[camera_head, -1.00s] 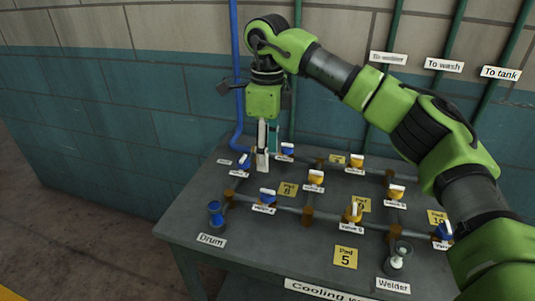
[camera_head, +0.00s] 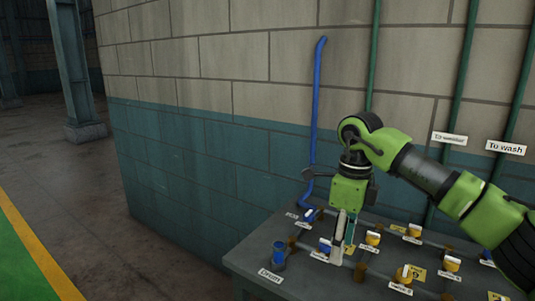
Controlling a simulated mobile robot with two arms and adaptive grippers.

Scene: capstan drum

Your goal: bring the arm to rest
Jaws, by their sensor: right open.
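My right arm comes in from the right edge and bends down at its wrist. My right gripper (camera_head: 341,242) points down over the table's left part, its jaws open with nothing seen between them. Its fingers pass just right of a blue-handled valve (camera_head: 325,246) and hide part of the pipework behind. I cannot tell whether the fingertips touch anything. My left gripper is not in view.
The dark table (camera_head: 248,262) carries another blue-handled valve (camera_head: 310,214), yellow-handled valves (camera_head: 373,238) and a blue drum fitting (camera_head: 279,255). A blue pipe (camera_head: 316,110) climbs the block wall behind. Open floor (camera_head: 85,205) lies left.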

